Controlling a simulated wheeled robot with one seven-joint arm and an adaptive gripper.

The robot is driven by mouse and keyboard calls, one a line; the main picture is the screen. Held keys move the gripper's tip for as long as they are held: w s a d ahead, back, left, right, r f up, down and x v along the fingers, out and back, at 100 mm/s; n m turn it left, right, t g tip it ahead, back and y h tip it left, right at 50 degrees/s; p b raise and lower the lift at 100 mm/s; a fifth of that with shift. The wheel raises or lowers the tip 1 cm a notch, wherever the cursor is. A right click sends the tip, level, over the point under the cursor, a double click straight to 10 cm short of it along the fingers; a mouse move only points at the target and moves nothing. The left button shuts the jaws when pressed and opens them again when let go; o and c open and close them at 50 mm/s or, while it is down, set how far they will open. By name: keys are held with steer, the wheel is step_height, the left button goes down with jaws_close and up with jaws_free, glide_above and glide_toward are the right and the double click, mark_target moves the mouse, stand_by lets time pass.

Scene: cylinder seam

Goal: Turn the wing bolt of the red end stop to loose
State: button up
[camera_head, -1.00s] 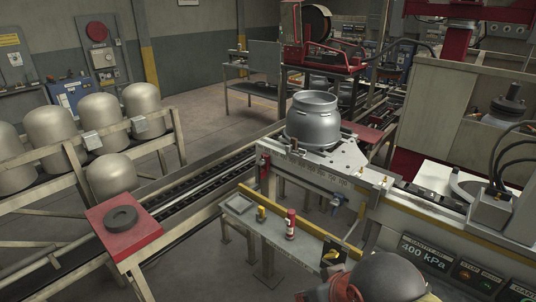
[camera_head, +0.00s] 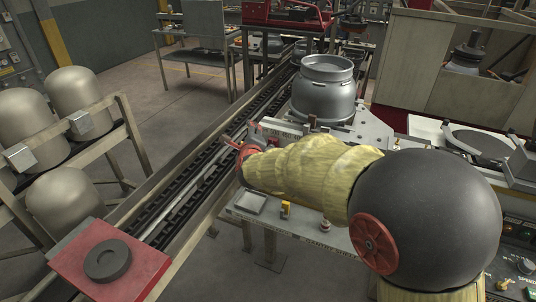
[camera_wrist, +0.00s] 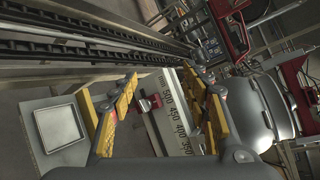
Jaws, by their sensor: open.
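The red end stop (camera_wrist: 149,103) shows in the wrist view at the near end of a pale rail (camera_wrist: 176,118) with printed numbers. My gripper (camera_wrist: 160,74) is open, with one yellow-padded finger on each side of the end stop and a gap on both sides. Nothing is held. The wing bolt is too small to make out clearly, so I cannot tell how it is turned. In the head view, my gripper (camera_head: 243,152) is at the rail's left end, and my arm hides most of that area, including nearly all of the end stop.
A grey metal vessel (camera_head: 323,92) stands on the rail's fixture behind my gripper; it also shows in the wrist view (camera_wrist: 262,110). A dark conveyor (camera_head: 200,165) runs along the left. A small tray (camera_head: 249,203) lies on the shelf below. A red plate (camera_head: 130,262) holds a dark ring.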

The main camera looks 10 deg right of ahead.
steer(key=w+d+f+m+h+b, duration=0.1)
steer(key=w+d+f+m+h, duration=0.1)
steer(key=f+m+h, duration=0.45)
steer(key=w+d+f+m+h, duration=0.1)
steer(key=d+f+m+h, duration=0.15)
steer(key=f+m, duration=0.65)
steer(key=b+x, duration=0.1)
steer(key=x, duration=0.6)
steer(key=shift+w+r, duration=0.25)
steer(key=shift+w, duration=0.05)
steer(key=shift+m, duration=0.25)
steer(key=shift+c, duration=1.1)
steer(key=c, duration=0.9)
steer(key=shift+c, duration=0.2)
